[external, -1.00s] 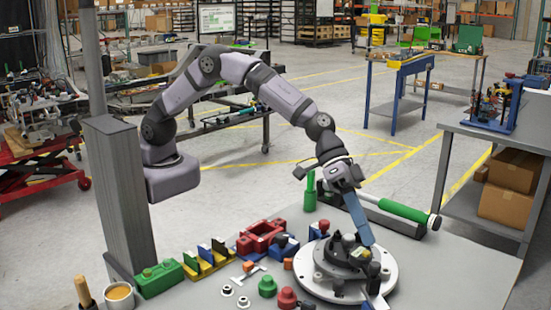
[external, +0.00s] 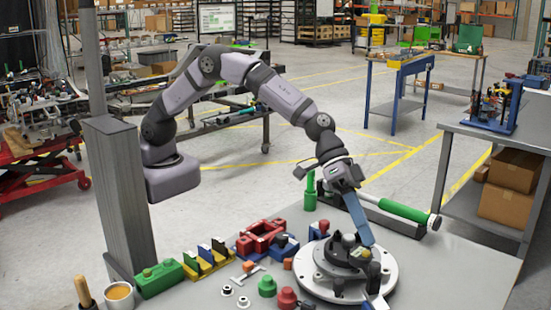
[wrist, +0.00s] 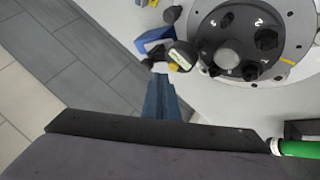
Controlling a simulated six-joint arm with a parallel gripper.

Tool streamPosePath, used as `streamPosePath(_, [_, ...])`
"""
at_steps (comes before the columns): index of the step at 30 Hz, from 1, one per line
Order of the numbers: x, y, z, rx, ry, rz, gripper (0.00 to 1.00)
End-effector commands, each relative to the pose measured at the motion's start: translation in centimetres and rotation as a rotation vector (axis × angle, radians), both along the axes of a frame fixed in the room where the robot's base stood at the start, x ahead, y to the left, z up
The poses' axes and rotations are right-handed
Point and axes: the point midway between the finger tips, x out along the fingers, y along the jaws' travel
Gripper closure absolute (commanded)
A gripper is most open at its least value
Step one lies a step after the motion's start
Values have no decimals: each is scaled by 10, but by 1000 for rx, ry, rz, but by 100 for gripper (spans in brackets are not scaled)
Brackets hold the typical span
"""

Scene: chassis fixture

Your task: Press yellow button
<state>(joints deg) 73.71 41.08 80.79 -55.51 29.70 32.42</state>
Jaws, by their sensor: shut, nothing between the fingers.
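My gripper (external: 371,244) points down at the near right side of the round fixture, with its long blue fingers shut and nothing between them. In the wrist view the fingers (wrist: 161,74) end close to a small dark round part with a pale label (wrist: 181,56). A small yellow patch (wrist: 173,67) shows beside the fingertips; I cannot tell whether it is the yellow button or whether the fingers touch it. The fixture's black disc (wrist: 237,28) carries a grey central knob (wrist: 229,54) and several dark knobs. The grey knob also shows in the external view (external: 348,240).
A blue bracket (wrist: 154,42) stands at the fixture's edge. Red (external: 260,236), green (external: 158,279) and yellow (external: 206,264) parts lie to the left on the table. A green-handled roller (external: 403,211) lies behind. Bare table (external: 455,275) lies to the right.

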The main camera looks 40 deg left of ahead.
Motion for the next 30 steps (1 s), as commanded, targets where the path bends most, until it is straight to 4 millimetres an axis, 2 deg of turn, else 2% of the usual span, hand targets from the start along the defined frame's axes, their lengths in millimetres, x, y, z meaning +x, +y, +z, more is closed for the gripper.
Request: streamPosePath(30, [0, 0, -8, -1, 0, 1, 100])
